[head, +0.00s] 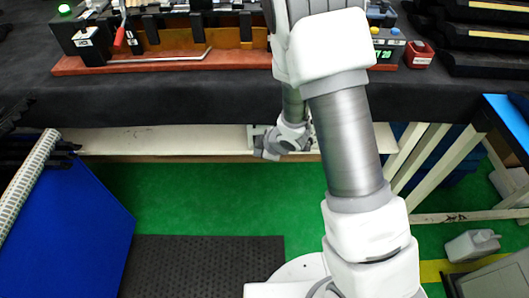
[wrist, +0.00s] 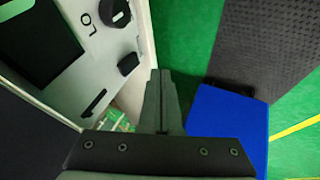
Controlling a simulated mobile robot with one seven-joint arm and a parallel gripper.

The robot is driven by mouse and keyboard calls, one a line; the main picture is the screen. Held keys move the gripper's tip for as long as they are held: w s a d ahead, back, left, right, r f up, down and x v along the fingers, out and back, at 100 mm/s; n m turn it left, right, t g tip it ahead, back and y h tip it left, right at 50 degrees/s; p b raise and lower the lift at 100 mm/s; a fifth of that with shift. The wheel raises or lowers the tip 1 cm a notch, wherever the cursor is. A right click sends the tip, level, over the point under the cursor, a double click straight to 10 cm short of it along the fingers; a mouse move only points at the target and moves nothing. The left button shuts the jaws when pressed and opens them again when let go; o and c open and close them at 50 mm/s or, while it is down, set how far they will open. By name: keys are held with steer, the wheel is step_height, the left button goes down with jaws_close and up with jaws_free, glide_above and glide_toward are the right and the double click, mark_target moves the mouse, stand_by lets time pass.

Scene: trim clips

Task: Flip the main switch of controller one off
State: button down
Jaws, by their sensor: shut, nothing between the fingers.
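In the wrist view, a pale controller panel (wrist: 75,88) fills the upper left. It carries a black rotary knob (wrist: 117,17) with a white mark, beside markings that look like a line and an O. A second black knob or button (wrist: 128,63) sits below it. I cannot tell for sure which is the main switch. My gripper (wrist: 161,75) is shut and empty, its tips just right of the panel and apart from the second knob. In the head view my gripper (head: 268,145) is low, under the table's front edge; the knobs are hidden there.
The panel also has a dark screen (wrist: 38,40) and a slot (wrist: 93,102). A black-covered table (head: 180,97) spans above my gripper, holding a reddish board (head: 75,65) and a red box (head: 418,55). A blue panel (head: 75,225) stands at left. Green floor (head: 190,200) lies open below.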

steer(key=shift+w+d, duration=0.15)
steer(key=shift+w, duration=1.4)
steer(key=shift+w+f, duration=0.15)
steer(key=shift+f, duration=0.05)
steer(key=shift+r, duration=0.1)
steer(key=shift+r+p, duration=0.7)
steer(key=shift+r, duration=0.05)
